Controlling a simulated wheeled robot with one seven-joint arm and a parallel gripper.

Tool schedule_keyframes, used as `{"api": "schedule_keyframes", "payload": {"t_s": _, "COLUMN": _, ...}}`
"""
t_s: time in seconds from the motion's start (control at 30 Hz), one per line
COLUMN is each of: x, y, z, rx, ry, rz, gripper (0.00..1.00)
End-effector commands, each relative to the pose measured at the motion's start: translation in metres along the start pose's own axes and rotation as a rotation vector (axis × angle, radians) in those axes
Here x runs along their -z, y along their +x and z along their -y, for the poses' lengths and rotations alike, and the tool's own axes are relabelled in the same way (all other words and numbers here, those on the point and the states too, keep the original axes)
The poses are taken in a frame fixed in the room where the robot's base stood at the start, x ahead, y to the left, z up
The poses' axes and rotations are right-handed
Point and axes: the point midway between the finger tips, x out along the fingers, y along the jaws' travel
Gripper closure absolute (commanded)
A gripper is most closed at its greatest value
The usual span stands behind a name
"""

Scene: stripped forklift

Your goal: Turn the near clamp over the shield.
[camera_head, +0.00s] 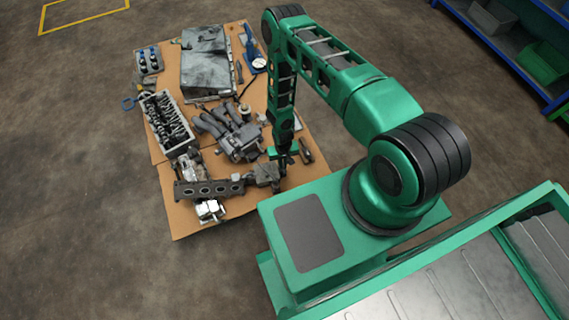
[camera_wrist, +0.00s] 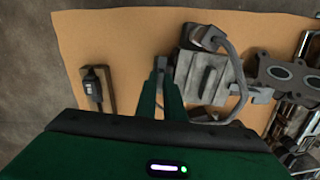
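My gripper (camera_head: 283,156) points down at the right edge of the cardboard sheet. In the wrist view its green fingers (camera_wrist: 161,75) lie close together, and any gap or held thing is unclear. They are left of a grey block with a curved bar (camera_wrist: 200,75), which also shows in the head view (camera_head: 264,174). Whether they touch it is unclear. A large grey panel (camera_head: 205,60), possibly the shield, lies at the back of the sheet. I cannot tell for certain which part is the near clamp. A small dark fitting on a brown strip (camera_wrist: 94,86) lies left of my fingers.
A shelf with bins (camera_head: 500,30) stands at the upper right. Floor is clear leftward.

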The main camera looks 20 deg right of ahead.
Motion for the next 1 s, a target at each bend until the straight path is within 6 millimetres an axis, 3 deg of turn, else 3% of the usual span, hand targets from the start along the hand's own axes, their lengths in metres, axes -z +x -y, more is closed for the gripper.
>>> {"api": "schedule_keyframes", "payload": {"t_s": 0.03, "x": 0.0, "y": 0.0, "z": 0.0, "rx": 0.0, "ry": 0.0, "rz": 0.0, "gripper": 1.0}}
{"api": "schedule_keyframes", "payload": {"t_s": 0.07, "x": 0.002, "y": 0.0, "z": -0.012, "rx": -0.001, "ry": 0.005, "rz": 0.0, "gripper": 1.0}}
{"api": "schedule_keyframes", "payload": {"t_s": 0.47, "x": 0.0, "y": 0.001, "z": -0.002, "rx": -0.006, "ry": -0.095, "rz": 0.0, "gripper": 1.0}}
{"api": "schedule_keyframes", "payload": {"t_s": 1.0, "x": 0.0, "y": 0.001, "z": -0.002, "rx": -0.006, "ry": -0.567, "rz": 0.001, "gripper": 1.0}}
